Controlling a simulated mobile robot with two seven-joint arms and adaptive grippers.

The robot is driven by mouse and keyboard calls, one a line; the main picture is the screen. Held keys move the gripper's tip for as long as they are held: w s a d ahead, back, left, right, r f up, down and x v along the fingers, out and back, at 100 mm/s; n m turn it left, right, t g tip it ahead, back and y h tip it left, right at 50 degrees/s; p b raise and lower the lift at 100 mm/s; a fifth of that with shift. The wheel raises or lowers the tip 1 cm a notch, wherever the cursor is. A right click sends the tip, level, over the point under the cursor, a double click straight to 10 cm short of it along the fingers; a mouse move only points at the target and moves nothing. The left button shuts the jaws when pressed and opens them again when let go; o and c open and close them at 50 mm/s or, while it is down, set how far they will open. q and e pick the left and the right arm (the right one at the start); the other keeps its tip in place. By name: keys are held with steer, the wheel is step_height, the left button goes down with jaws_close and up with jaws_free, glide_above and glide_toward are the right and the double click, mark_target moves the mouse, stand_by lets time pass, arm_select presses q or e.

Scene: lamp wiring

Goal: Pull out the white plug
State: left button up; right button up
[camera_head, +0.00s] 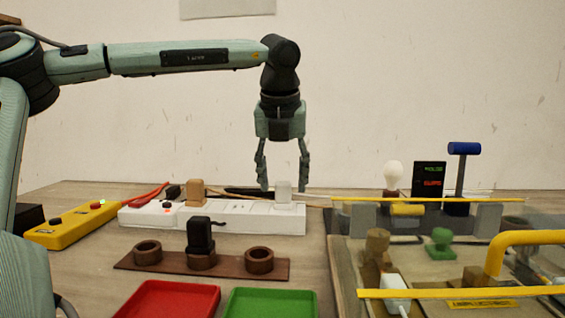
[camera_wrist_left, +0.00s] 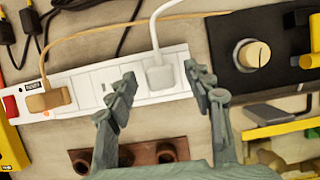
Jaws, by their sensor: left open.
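The white plug (camera_head: 284,192) stands upright in the white power strip (camera_head: 250,219), near the strip's right end. My left gripper (camera_head: 283,186) points down with its fingers apart, directly above or around the top of the plug in the head view. In the left wrist view the white plug (camera_wrist_left: 161,74) lies between and beyond the two open fingertips of my left gripper (camera_wrist_left: 165,82), with a white cord leaving it. I cannot tell whether the fingers touch it. My right gripper does not show.
A tan plug (camera_head: 195,192) sits in the strip's left part. A black plug (camera_head: 200,235) stands in a brown ring holder (camera_head: 124,262). Red (camera_head: 175,300) and green (camera_head: 270,303) trays lie in front. A lamp panel with yellow bars (camera_head: 430,200) stands to the right.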

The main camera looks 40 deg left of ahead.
mark_target(283, 182)
arm_select(q)
steer(key=shift+w+a+f, duration=0.15)
steer(key=shift+w+f, duration=0.05)
steer(key=shift+f, duration=0.35)
jaws_close()
steer(key=shift+r, duration=0.3)
stand_by(0.3)
steer(key=shift+r+p, duration=0.25)
steer(key=shift+p, duration=0.05)
steer(key=shift+r, duration=0.15)
stand_by(0.3)
steer(key=shift+r+p, duration=1.4)
steer(key=shift+r, duration=0.75)
